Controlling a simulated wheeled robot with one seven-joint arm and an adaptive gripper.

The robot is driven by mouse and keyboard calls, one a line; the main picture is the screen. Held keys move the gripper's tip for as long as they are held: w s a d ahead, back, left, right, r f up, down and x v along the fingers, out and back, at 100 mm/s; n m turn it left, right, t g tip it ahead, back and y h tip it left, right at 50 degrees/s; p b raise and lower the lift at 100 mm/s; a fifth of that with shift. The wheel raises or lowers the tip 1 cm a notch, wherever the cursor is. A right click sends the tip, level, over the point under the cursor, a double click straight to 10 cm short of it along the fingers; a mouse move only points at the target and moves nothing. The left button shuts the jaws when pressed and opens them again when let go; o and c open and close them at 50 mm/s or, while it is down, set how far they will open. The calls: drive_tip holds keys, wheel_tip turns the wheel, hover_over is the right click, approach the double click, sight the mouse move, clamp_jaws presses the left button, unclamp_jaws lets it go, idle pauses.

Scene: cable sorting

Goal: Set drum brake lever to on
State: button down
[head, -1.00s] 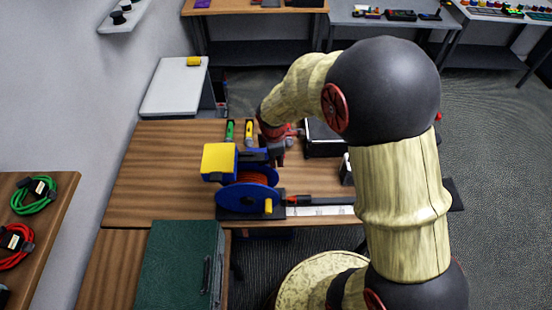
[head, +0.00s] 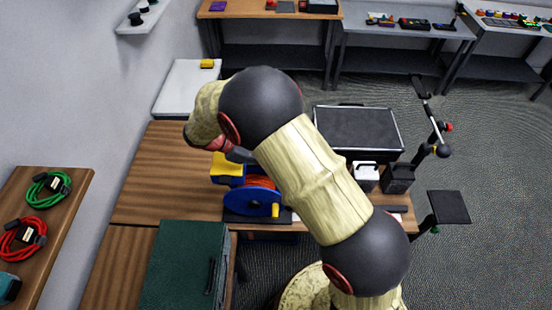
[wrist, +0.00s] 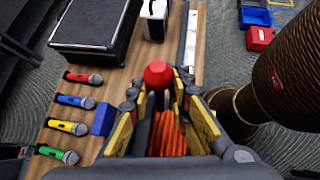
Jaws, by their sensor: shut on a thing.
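The cable drum (head: 247,202) has blue side discs and orange cable. It stands on the wooden bench, with a yellow block (head: 228,166) at its back left. The orange cable also shows in the wrist view (wrist: 167,136), between my fingers. A round red knob (wrist: 157,73), seemingly the brake lever's end, sits between my fingertips in the wrist view. My gripper (wrist: 160,92) is shut on this lever, over the drum. The lever's shaft and its on or off marking are hidden. In the head view my arm covers most of the gripper.
Several microphones (wrist: 77,101) lie in a row beside a blue block (wrist: 103,119). A black case (head: 357,128) and a white box (head: 366,177) stand to the drum's right. A green case (head: 180,265) is in front. Bare bench lies left of the drum.

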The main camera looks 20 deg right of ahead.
drive_tip(key=shift+w+a+r+h, duration=0.2)
drive_tip(key=shift+a+h, duration=0.15)
drive_tip(key=shift+h, duration=0.2)
drive_tip(key=shift+w+a+r+h, duration=0.1)
drive_tip(key=shift+w+a+h, duration=0.1)
drive_tip(key=shift+a+h, duration=0.25)
drive_tip(key=shift+d, duration=0.1)
drive_tip(key=c, duration=2)
unclamp_jaws()
drive_tip(key=shift+f, duration=0.1)
drive_tip(key=o, duration=0.4)
drive_tip(key=shift+f+g, duration=0.1)
drive_tip(key=shift+g, duration=0.2)
drive_tip(key=v, duration=1.2)
drive_tip(key=shift+f, duration=0.2)
